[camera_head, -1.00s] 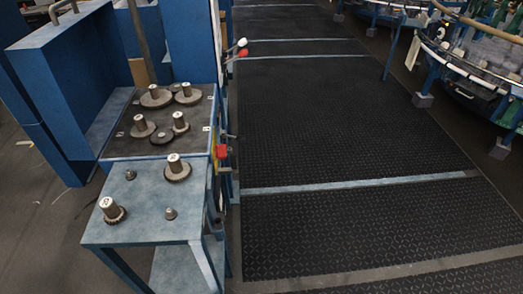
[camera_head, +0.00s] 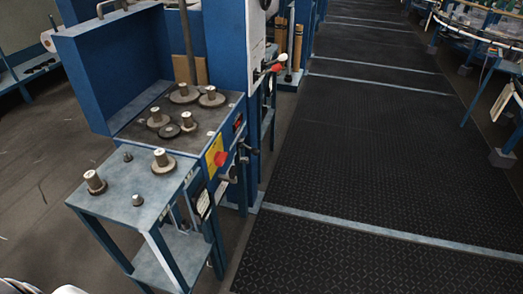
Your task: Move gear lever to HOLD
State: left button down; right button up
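The blue loom drive unit (camera_head: 165,115) stands left of centre, with several gears on its dark top. On its right side are a red knob (camera_head: 221,159) on a yellow plate (camera_head: 213,152) and dark lever handles (camera_head: 246,150) beside it. Farther back, a lever with a white knob (camera_head: 281,57) and one with a red knob (camera_head: 276,68) stick out from a blue post. I cannot tell which of these is the gear lever, and no HOLD label is readable. Neither gripper shows.
A blue side table (camera_head: 130,180) with more gears stands in front of the unit. Black ribbed floor matting (camera_head: 370,150) with pale strips lies clear to the right. A circular loom (camera_head: 485,25) stands at the far right. White rounded parts at the bottom left corner may be mine.

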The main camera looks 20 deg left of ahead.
aim_at(254, 151)
jog(key=i+l+u, duration=0.1)
jog(key=i, duration=0.45)
jog(key=i+l+u, duration=0.15)
jog(key=i+l, duration=0.25)
jog(key=i, duration=0.35)
jog(key=j, duration=0.1)
